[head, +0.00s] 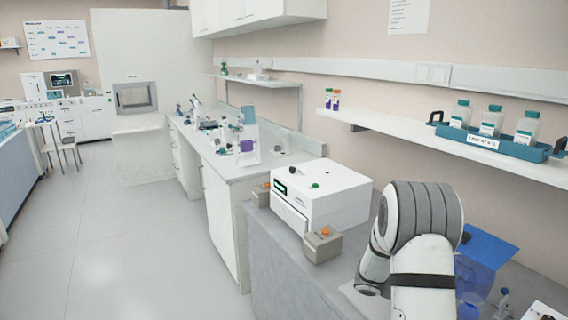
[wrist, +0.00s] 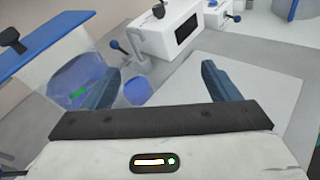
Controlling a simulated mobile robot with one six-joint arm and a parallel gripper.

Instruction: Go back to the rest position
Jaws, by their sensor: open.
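My gripper (wrist: 160,88) shows in the wrist view with its two dark blue fingers spread apart. It is open and nothing is between the fingers. In the wrist view it hangs over the bench, with a blue round object (wrist: 138,91) and a pale mat-like surface (wrist: 240,100) beyond it. In the head view my white and grey arm is folded at the lower right, over the grey bench (head: 285,262). The gripper itself is hidden there.
A blue-lidded clear container (head: 485,250) stands right of my arm; it also shows at left in the wrist view (wrist: 75,80). A white machine (head: 325,195) stands behind my arm. Above is a shelf (head: 440,145) with a blue bottle tray (head: 490,143). The floor at left is clear.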

